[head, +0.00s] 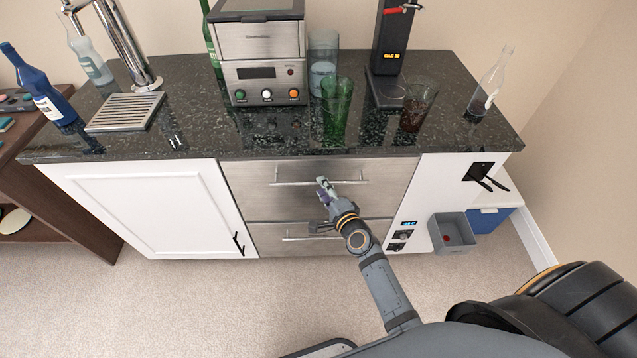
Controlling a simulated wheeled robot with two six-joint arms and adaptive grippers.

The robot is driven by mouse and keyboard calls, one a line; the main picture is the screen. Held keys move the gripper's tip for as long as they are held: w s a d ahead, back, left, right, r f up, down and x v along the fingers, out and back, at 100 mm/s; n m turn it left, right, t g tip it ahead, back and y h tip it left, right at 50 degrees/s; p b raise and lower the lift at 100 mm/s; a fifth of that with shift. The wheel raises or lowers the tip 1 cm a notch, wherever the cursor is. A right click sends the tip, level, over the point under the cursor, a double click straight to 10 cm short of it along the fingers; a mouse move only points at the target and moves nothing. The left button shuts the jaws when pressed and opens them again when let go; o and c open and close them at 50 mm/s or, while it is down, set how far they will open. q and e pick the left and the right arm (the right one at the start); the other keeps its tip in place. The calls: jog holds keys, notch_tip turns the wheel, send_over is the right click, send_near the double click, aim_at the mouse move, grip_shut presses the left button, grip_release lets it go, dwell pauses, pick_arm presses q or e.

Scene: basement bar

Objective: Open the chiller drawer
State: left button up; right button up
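Two stacked brushed-steel drawer fronts sit in the middle of the counter unit. The upper drawer (250,197) has a long horizontal bar handle (290,183). The lower drawer (270,246) has a similar bar handle (297,239), partly hidden by my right arm. Both fronts look closed. The frame shows no label telling which is the chiller. My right gripper (323,184) is in front of the upper drawer, its fingertips at the middle of the upper handle. Whether the fingers touch or grip the bar is too small to tell. My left gripper is not in view.
The dark stone counter (200,135) holds a steel machine (262,60), glasses and bottles. A white cabinet door (135,205) is to the left. A grey open bin (452,235) sticks out at the right. Carpet (200,300) in front of the drawers is clear.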

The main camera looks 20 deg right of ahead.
jog(key=x, duration=0.3)
jog(key=shift+w+f, duration=0.1)
jog(key=shift+w, duration=0.1)
grip_shut()
